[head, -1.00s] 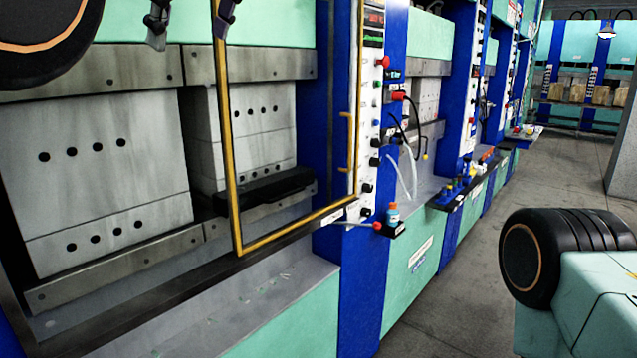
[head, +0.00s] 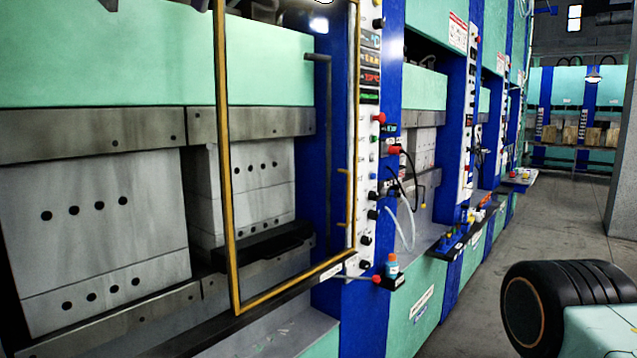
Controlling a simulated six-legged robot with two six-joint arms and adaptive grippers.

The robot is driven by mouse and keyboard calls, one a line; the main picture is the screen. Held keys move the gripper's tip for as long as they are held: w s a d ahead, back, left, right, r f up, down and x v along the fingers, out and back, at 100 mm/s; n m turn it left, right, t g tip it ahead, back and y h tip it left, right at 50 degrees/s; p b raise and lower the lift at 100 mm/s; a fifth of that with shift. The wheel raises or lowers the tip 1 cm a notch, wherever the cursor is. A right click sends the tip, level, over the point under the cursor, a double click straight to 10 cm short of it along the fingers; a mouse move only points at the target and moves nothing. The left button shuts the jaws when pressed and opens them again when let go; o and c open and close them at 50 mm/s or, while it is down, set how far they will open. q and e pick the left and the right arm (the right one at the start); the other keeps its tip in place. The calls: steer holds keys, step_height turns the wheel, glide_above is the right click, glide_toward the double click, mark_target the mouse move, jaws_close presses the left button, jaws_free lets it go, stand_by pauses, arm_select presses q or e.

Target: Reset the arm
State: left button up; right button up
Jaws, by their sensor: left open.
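My left gripper (head: 155,4) shows only at the top edge of the head view, where two dark fingertips stand well apart. It is open, with nothing visible between the tips. The rest of that gripper and its arm are cut off above the picture. The fingertips appear in front of the green upper part of the near press (head: 80,60), left of the top of the yellow-framed guard (head: 223,160). My right gripper is not in view; a black rounded part of my own body shows at the lower right.
The near press has grey platens (head: 95,225) and a black bar (head: 262,243). More presses recede to the right. The grey floor (head: 480,290) is open along the aisle.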

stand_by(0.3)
arm_select(q)
steer(key=w+d+f+n+g+b, duration=0.15)
steer(key=w+f, duration=0.25)
steer(key=f, duration=0.5)
steer(key=w+f+n+g+b, duration=0.1)
steer(key=w+f+b, duration=0.1)
steer(key=w+f, duration=0.45)
steer(key=s+a+r+m+t+p, duration=0.1)
steer(key=s+r+m+t+p, duration=0.15)
steer(key=s+r, duration=1)
steer(key=s+a+r+m+t+p, duration=0.15)
steer(key=s+r+p, duration=0.25)
steer(key=s+r, duration=0.8)
steer(key=w+a+r, duration=0.2)
steer(key=w+a, duration=0.3)
steer(key=w, duration=0.2)
steer(key=shift+w+p, duration=0.25)
steer(key=shift+p, duration=0.15)
steer(key=shift+s, duration=0.1)
